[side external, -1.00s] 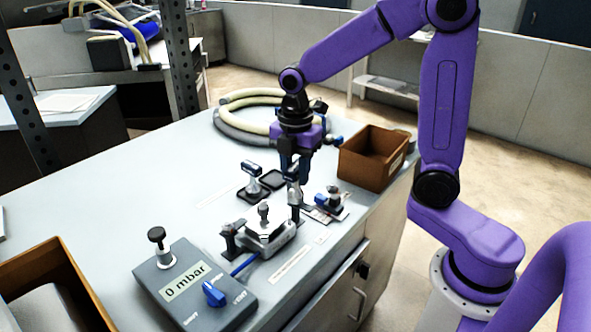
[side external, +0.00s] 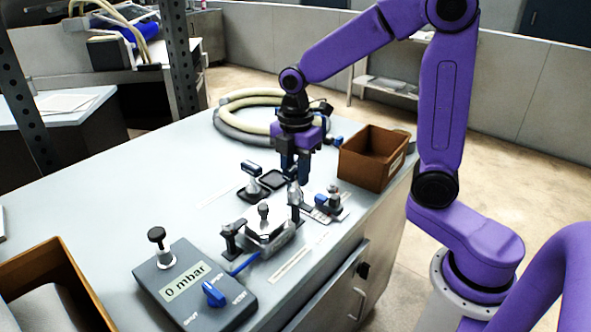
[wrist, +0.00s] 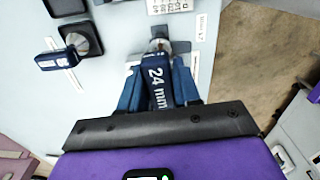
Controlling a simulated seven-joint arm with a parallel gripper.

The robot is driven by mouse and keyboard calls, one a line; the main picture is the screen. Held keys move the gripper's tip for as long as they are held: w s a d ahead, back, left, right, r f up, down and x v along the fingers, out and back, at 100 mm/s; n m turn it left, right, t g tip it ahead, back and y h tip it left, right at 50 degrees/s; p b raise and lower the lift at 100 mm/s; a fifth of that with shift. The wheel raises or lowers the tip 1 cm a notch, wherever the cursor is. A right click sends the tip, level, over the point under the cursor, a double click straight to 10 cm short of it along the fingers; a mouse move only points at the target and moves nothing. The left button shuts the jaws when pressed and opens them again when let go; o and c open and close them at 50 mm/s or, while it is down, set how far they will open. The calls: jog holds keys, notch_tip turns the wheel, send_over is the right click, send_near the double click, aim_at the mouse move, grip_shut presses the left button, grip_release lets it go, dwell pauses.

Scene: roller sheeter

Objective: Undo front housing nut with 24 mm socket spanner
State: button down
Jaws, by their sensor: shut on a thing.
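My gripper (wrist: 158,88) is shut on the blue handle of the 24 mm socket spanner (wrist: 157,75). Its "24 mm" marking faces the wrist camera. In the side view, my gripper (side external: 297,172) points down over the right end of the grey clamped housing (side external: 268,238). The spanner's metal lower part hangs beneath the fingers, beside the right-hand dark clamp. In the wrist view, a round metal part shows just past the handle's far end. The front nut cannot be made out, and I cannot tell whether the socket is seated on it.
Another blue-handled tool (side external: 252,180) stands in a dark square holder, with an empty holder beside it. A small fixture (side external: 330,203) stands close on the right. A brown bin (side external: 372,160), coiled hoses (side external: 240,103) and a "0 mbar" box (side external: 195,285) surround the work.

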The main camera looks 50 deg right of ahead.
jog(key=shift+m, duration=0.4)
jog(key=shift+r, duration=0.25)
jog(key=shift+r, duration=1.1)
jog(key=shift+r, duration=0.1)
jog(key=shift+r, duration=2.45)
